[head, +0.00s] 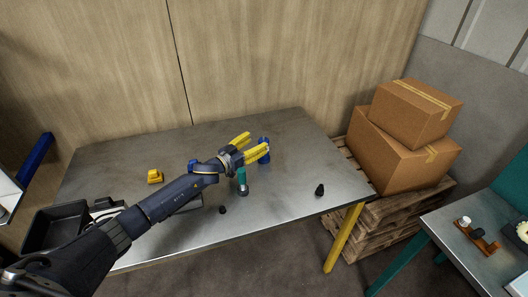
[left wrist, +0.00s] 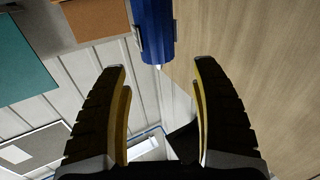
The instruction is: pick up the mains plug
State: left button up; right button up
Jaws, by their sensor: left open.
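A small black object (head: 320,190), which looks like the mains plug, stands on the grey metal table (head: 290,215) near its right front edge. It is too small to make out prongs or a cable. My left gripper (head: 250,146) is open over the middle of the table, with its yellow-lined fingers pointing right. It is to the left of the black object and farther back, clearly apart from it. In the left wrist view the open fingers (left wrist: 160,72) have nothing between them, and no plug shows. My right gripper is not in view.
A blue item (head: 264,158) is partly behind my left fingers. A teal-handled item (head: 242,179) and a small dark piece (head: 222,210) lie below my wrist. A yellow item (head: 155,176) and black tray (head: 48,229) are left. Cardboard boxes (head: 400,150) stand on a pallet right.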

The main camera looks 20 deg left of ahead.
aim_at(263, 138)
pick_arm(q)
jog(key=shift+x, duration=2.35)
grip_shut()
